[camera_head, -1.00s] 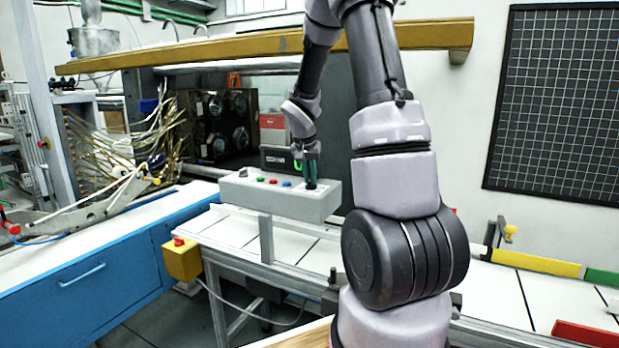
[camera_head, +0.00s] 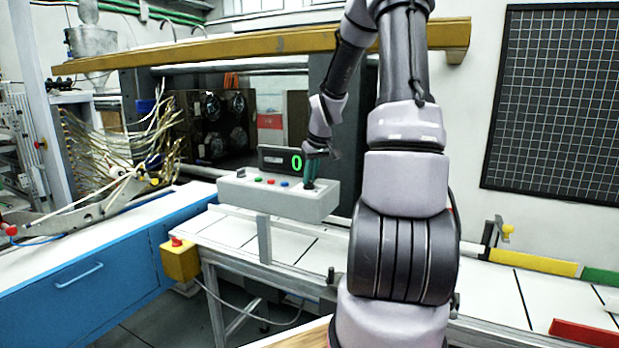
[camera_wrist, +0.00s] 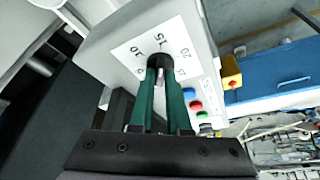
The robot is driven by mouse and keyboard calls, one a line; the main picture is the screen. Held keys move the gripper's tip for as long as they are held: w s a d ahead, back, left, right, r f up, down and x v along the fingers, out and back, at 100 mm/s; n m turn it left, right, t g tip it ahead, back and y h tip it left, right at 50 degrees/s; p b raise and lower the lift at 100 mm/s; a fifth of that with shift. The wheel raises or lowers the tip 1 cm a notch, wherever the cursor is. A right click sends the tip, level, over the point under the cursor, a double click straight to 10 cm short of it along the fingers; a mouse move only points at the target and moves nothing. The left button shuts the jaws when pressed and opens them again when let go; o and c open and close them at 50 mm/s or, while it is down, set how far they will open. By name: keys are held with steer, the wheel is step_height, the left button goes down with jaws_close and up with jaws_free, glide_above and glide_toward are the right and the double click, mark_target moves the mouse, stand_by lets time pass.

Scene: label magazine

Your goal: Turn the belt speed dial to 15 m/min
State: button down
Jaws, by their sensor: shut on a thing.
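The belt speed dial (camera_wrist: 159,62) is a small black knob on a white scale plate (camera_wrist: 130,53) with printed numbers, among them 10, 15 and 20. My gripper (camera_wrist: 161,76) has its green fingers shut on the dial, one on each side. The dial's pointer is not clear between the fingers. In the head view my gripper (camera_head: 311,170) points down onto the right end of the grey control box (camera_head: 265,200). The black display (camera_head: 272,158) behind the box shows a green 0.
Red, blue and green buttons (camera_head: 271,182) sit beside the dial on the box. A yellow emergency-stop box (camera_head: 181,262) hangs at the conveyor's left end. A long brown beam (camera_head: 270,44) crosses above, close to my arm.

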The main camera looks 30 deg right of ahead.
mark_target(315, 192)
steer(key=shift+n, duration=0.4)
steer(key=c, duration=0.9)
jaws_free()
steer(key=v, duration=0.7)
steer(key=shift+s+d+r, duration=0.1)
steer(key=shift+d+r, duration=0.05)
steer(key=shift+r, duration=0.1)
